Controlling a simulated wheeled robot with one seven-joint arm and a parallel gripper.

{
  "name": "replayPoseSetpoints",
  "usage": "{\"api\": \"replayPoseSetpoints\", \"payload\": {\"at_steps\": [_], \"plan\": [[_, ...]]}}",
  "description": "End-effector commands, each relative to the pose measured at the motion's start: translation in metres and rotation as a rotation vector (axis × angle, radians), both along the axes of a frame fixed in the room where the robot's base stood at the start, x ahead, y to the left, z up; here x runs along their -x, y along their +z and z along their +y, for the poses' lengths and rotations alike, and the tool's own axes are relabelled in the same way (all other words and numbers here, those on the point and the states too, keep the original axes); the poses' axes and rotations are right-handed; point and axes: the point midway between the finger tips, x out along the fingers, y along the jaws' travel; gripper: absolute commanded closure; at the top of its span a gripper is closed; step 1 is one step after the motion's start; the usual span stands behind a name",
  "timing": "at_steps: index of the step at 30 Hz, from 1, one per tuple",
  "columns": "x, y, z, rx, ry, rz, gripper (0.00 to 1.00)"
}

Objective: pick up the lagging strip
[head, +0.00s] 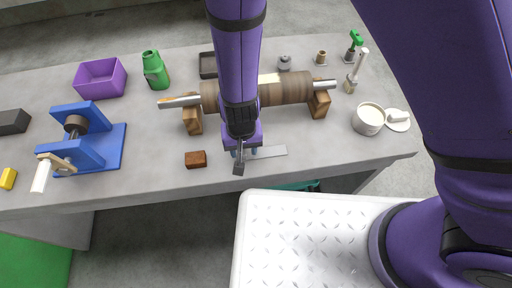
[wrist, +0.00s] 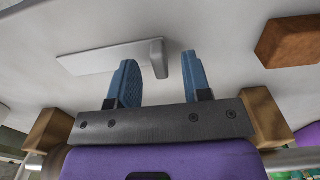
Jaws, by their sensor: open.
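The lagging strip appears to be the flat, light grey strip (head: 268,152) lying on the bench, with a raised darker grey block (head: 239,168) at its left end. In the wrist view the pale strip (wrist: 105,57) runs left from that upright block (wrist: 158,58). My gripper (head: 244,152) points down over this end of the strip. Its two blue fingers (wrist: 159,72) are open, with nothing gripped. In the wrist view the block shows in the gap between the fingertips; I cannot tell whether it is between them in depth.
A brown wrapped roller (head: 285,90) on wooden supports lies just behind my gripper. A reddish-brown block (head: 196,159) sits close to the left, also in the wrist view (wrist: 290,38). A blue stand (head: 100,145) is further left. A white cup (head: 368,119) stands right. The front bench edge is near.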

Motion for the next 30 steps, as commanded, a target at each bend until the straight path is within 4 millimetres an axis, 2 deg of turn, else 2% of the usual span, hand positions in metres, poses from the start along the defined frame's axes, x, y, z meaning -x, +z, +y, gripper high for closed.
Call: {"api": "replayPoseSetpoints", "payload": {"at_steps": [3,10,11,15,17,30], "plan": [[-0.0002,-0.0077,0.0000,0.000,-0.001,0.000,0.55],[-0.0001,-0.0088,0.0001,-0.001,0.000,-0.001,0.55],[-0.0001,-0.0088,0.0001,-0.001,0.000,-0.001,0.58],[0.0000,-0.0086,0.0001,-0.001,0.000,-0.001,0.90],[0.0000,-0.0086,0.0001,-0.001,0.000,-0.001,1.00],[-0.0024,-0.0059,-0.0018,-0.001,-0.001,-0.001,1.00]]}}
